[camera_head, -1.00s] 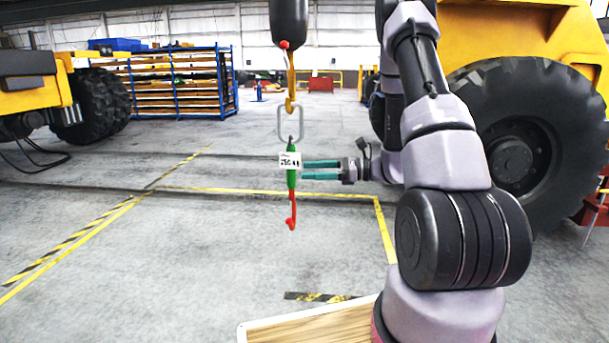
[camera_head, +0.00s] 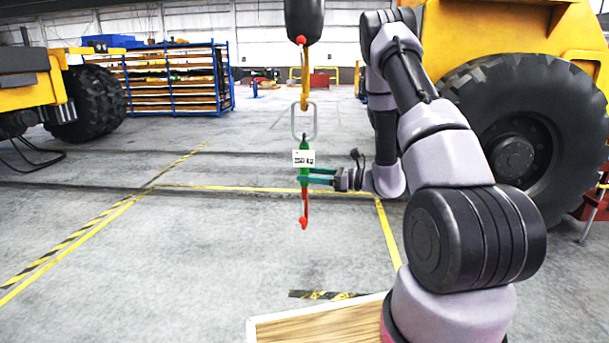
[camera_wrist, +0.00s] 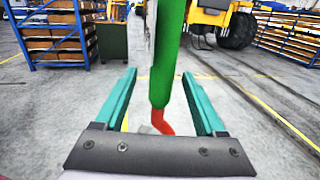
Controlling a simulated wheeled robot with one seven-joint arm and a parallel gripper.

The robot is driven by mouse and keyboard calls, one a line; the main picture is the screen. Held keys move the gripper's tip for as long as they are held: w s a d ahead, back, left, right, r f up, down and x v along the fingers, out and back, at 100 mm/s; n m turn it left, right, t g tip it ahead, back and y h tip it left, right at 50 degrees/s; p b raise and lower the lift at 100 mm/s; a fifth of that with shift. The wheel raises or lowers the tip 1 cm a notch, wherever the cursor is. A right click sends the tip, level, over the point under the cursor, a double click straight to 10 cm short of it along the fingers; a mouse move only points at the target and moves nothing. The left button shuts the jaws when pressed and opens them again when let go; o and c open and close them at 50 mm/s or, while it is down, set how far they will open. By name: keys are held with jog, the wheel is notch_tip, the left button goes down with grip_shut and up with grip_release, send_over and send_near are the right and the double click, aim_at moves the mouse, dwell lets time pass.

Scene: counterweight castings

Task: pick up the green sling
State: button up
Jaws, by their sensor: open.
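The green sling (camera_head: 304,172) hangs upright below a metal ring (camera_head: 304,121) on a hoist hook (camera_head: 304,90). It has a white label (camera_head: 303,158) and a red hook (camera_head: 304,214) at its lower end. My gripper (camera_head: 316,176) reaches in from the right at the height of the sling's green part. In the wrist view the green sling (camera_wrist: 165,60) hangs between the two teal fingers (camera_wrist: 160,100), with a visible gap on each side. The gripper is open. The sling's upper end is out of the wrist view.
A wooden-topped surface (camera_head: 325,327) with a white edge lies at the front. A large tyre (camera_head: 525,140) of a yellow vehicle stands at the right. A blue rack (camera_head: 175,82) stands at the back left. The floor around the sling is clear.

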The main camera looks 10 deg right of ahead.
jog(key=x, duration=0.4)
jog(key=shift+w+a+r, duration=0.1)
jog(key=shift+w+a, duration=0.15)
jog(key=shift+w, duration=0.05)
grip_shut()
dwell(1.1)
